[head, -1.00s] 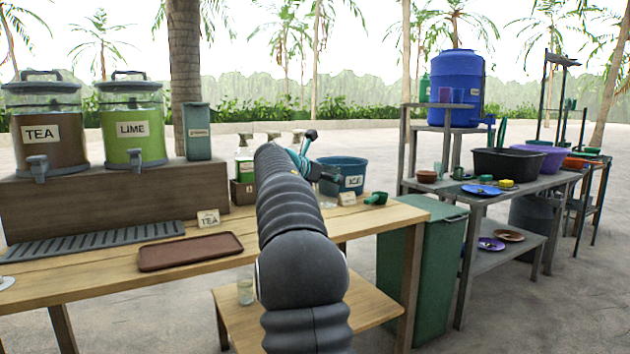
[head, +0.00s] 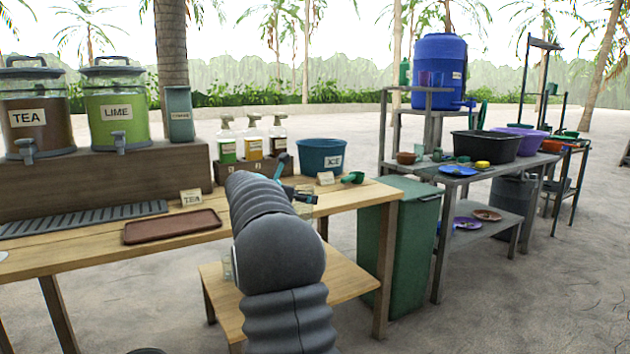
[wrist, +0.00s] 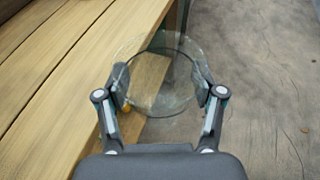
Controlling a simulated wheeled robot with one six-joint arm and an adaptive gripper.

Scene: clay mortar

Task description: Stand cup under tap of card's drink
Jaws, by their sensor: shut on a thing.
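My gripper (wrist: 162,95) is shut on a clear glass cup (wrist: 160,107), seen from above in the wrist view beside the table's edge. In the head view my gripper (head: 296,193) is partly behind my arm, near the table's front right. The card (head: 191,198) on the table reads TEA. The tea dispenser (head: 32,118), brown and labelled TEA, stands on a wooden riser at the left; its grey tap (head: 27,148) faces front. The lime dispenser (head: 117,112) stands right of it with its own tap (head: 119,143).
A grey slatted drip tray (head: 85,219) lies below the taps, with a brown tray (head: 172,226) in front. Pump bottles (head: 252,145), an ice tub (head: 321,156) and a green scoop (head: 353,178) stand right. Another glass (head: 228,266) is on the lower shelf.

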